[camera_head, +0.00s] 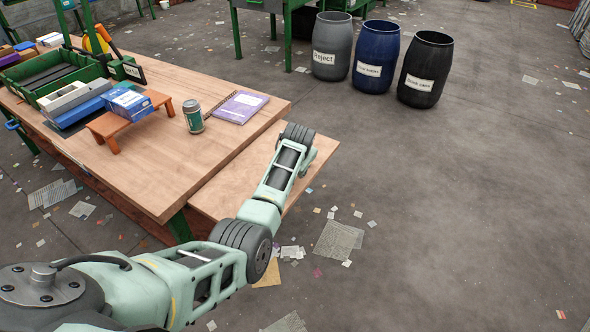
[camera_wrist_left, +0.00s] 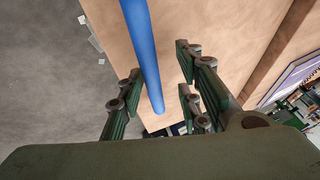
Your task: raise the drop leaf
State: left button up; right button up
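The drop leaf (camera_head: 232,185) is a plain wooden board at the near right end of the workbench (camera_head: 165,185). It appears lower than the bench top, and I cannot tell its exact tilt. My left arm reaches over the leaf, with its wrist near the leaf's far right corner; the fingers are hidden in the head view. In the left wrist view my left gripper (camera_wrist_left: 157,90) is open, and a blue bar (camera_wrist_left: 143,50) runs between its fingers over the leaf's wood (camera_wrist_left: 225,35). Contact with the bar is unclear. My right gripper is not in view.
On the bench are a purple notebook (camera_head: 240,107), a can (camera_head: 193,117), a small orange-brown stand (camera_head: 107,130) with a blue box (camera_head: 128,104), and a green crate (camera_head: 50,78). Several barrels (camera_head: 375,57) stand behind. Floor right of the leaf is open, with scattered paper.

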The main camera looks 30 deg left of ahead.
pick_arm(q)
jog(key=shift+d+f, duration=0.1)
jog(key=shift+f, duration=0.05)
jog(key=v, duration=1.2)
dwell(0.3)
